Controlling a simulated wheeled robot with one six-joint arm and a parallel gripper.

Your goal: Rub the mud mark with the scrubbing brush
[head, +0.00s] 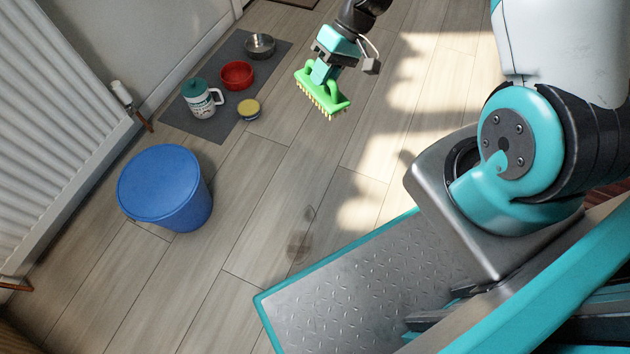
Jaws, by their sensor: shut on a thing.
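A green scrubbing brush (336,103) with pale yellow bristles is held in my gripper (322,76) at the upper middle of the head view. The gripper is shut on the brush's arched handle, and the bristles face down. The brush appears to be above the wooden floor; its exact height is hard to tell. A faint brown mud mark (299,246) lies on the floor at the lower middle, between the blue bin and my base. The brush is apart from it, farther up in the picture.
A blue lidded bin (165,188) stands on the left. A grey mat (215,126) holds a lidded mug (202,98), a red bowl (237,75), a metal bowl (260,46) and a small yellow tin (248,109). A white radiator (60,130) lines the left wall. Floor between brush and mark is clear.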

